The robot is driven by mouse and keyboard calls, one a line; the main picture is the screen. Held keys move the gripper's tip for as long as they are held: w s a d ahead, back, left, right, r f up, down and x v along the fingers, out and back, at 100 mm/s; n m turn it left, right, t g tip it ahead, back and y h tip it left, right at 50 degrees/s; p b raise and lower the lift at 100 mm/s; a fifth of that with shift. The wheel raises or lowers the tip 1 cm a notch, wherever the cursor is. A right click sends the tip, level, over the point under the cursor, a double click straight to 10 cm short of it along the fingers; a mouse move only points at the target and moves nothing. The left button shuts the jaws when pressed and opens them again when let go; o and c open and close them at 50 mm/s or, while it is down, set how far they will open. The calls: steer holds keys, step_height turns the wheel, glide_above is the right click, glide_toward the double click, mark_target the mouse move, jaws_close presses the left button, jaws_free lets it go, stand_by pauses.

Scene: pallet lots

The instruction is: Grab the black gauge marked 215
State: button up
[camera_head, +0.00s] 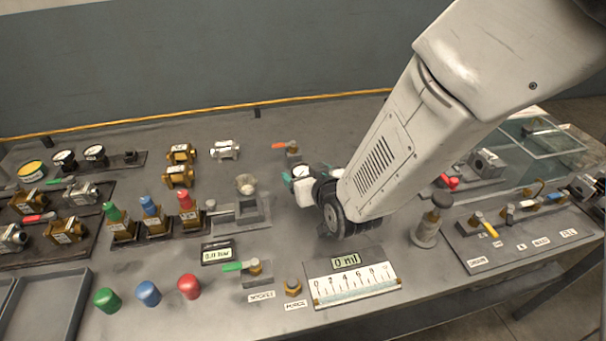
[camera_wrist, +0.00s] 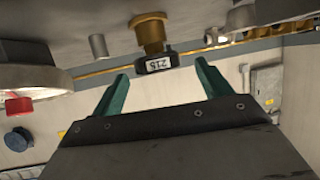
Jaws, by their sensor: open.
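The black gauge marked 215 (camera_wrist: 157,63) shows in the wrist view, on a brass fitting (camera_wrist: 150,33), with its white label facing me. It is just beyond my fingertips and roughly centred between them. My gripper (camera_wrist: 161,84) has two teal fingers spread apart with nothing between them. In the head view my gripper (camera_head: 306,174) is low over the middle of the bench. A round white dial (camera_head: 300,171) shows between the teal fingertips there, likely the same gauge; its label cannot be read in that view. My arm hides part of this area.
A valve with an orange handle (camera_head: 285,146) stands just behind my gripper. A metal stand with a cup (camera_head: 246,186) is to the left. Two more dial gauges (camera_head: 64,158) (camera_head: 95,153) sit on a rack at the far left. A grey cylinder with a black knob (camera_head: 428,228) stands right.

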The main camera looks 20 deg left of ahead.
mark_target(303, 171)
steer(key=x, duration=0.3)
steer(key=shift+w+f, duration=0.2)
steer(key=shift+f, duration=0.05)
steer(key=shift+c, duration=0.3)
steer(key=c, duration=1.1)
steer(key=shift+r, duration=0.1)
